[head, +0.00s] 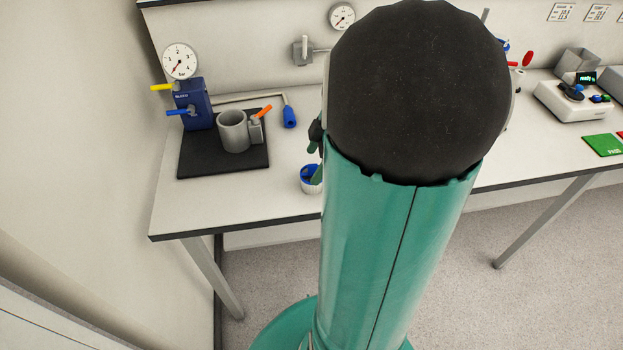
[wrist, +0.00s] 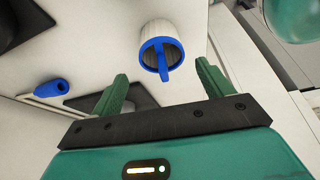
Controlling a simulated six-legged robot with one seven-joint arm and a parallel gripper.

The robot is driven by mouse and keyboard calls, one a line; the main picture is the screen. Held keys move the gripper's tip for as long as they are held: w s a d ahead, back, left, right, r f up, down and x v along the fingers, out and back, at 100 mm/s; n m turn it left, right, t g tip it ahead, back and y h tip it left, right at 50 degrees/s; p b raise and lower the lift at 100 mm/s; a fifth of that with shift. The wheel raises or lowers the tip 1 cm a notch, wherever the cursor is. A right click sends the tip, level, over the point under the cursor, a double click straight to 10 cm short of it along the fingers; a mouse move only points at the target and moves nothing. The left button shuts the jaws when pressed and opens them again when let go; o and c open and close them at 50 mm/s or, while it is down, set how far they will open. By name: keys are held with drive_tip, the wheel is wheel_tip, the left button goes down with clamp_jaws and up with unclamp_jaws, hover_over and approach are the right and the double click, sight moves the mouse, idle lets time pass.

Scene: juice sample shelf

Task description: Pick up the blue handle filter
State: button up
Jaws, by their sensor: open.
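The blue handle filter (wrist: 161,50) is a pale ribbed cylinder with a blue rim and a blue handle bar. In the wrist view it is at the upper middle, just beyond my gripper (wrist: 160,72). The two green fingers are apart, with their tips to either side of the handle's near end. Nothing is held between them.
Left of the filter is a blue-gripped bent rod (head: 289,117). Further left, a black mat (head: 190,160) bears a grey cup (head: 233,133) and a blue gauge unit (head: 193,103). A white device (head: 575,102) and green card (head: 603,145) are at right. My arm hides the bench middle.

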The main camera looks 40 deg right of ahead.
sight(311, 173)
drive_tip(key=x, duration=0.5)
drive_tip(key=shift+s+f, duration=0.2)
drive_tip(key=shift+s, duration=0.05)
drive_tip(key=shift+c, duration=0.2)
drive_tip(key=c, duration=1)
